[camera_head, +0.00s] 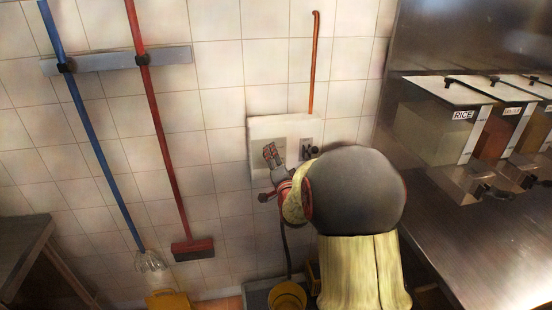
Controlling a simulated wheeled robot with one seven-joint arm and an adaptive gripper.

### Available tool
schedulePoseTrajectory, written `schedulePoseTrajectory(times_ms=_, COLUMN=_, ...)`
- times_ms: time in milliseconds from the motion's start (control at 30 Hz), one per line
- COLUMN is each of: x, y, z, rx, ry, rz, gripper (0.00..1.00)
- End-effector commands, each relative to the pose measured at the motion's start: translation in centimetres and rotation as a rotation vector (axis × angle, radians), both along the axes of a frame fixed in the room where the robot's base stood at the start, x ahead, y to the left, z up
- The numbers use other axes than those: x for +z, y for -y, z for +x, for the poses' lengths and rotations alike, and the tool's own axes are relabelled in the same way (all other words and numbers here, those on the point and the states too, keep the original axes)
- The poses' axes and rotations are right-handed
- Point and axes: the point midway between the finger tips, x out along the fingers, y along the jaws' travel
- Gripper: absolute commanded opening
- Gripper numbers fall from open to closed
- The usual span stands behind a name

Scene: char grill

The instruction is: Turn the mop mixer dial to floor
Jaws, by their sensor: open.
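The mop mixer is a pale panel (262,130) on the tiled wall, just right of the picture's middle. A small dark fitting (308,150) shows on its right part; I cannot tell whether this is the dial, and no dial setting can be read. My gripper (270,154) is in front of the panel's left part, open, with nothing seen between its fingers. I cannot tell whether it touches the panel. My arm covers the panel's lower right.
A copper pipe (315,60) runs above the panel. A blue-handled mop (90,135) and a red broom (160,130) hang at left. A yellow bucket (288,297) stands below. Food dispensers (440,125) stand on a steel counter (470,240) at right.

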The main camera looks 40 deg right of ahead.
Motion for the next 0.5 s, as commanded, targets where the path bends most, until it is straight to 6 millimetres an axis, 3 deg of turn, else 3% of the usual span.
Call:
schedulePoseTrajectory(times_ms=267, x=0.1, y=-0.1, z=-0.1, rx=0.001, ry=0.001, rz=-0.001, gripper=0.48)
schedulePoseTrajectory(times_ms=500, x=0.1, y=-1.6, z=-2.6, rx=0.000, ry=0.001, rz=0.000, gripper=0.48)
